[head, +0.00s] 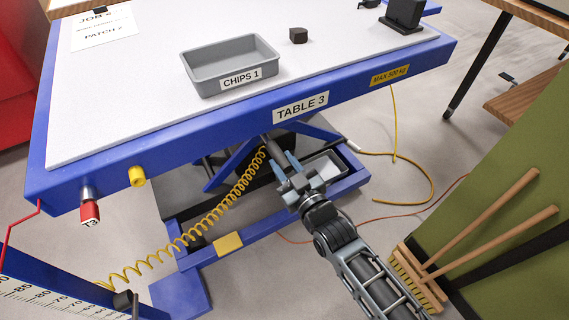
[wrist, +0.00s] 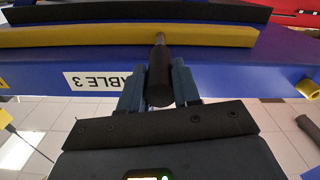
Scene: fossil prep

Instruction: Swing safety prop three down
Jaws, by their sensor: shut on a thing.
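Under the front edge of table 3 (head: 250,122), my gripper (head: 283,166) is shut on a dark round grip (head: 271,150). In the wrist view the black grip (wrist: 159,85) sits between the two blue-grey fingers of my gripper (wrist: 159,88). A thin metal rod runs from the grip to a long yellow bar (wrist: 90,37) with a black strip along it, which looks like the safety prop. The bar lies across the wrist view. In the head view the tabletop hides it, so I cannot tell its angle there.
A coiled yellow hose (head: 205,215) hangs left of my gripper, close to the blue lower frame (head: 255,235). Brooms (head: 480,225) lean on a green panel at right. A chips bin (head: 205,88) stands on the tabletop.

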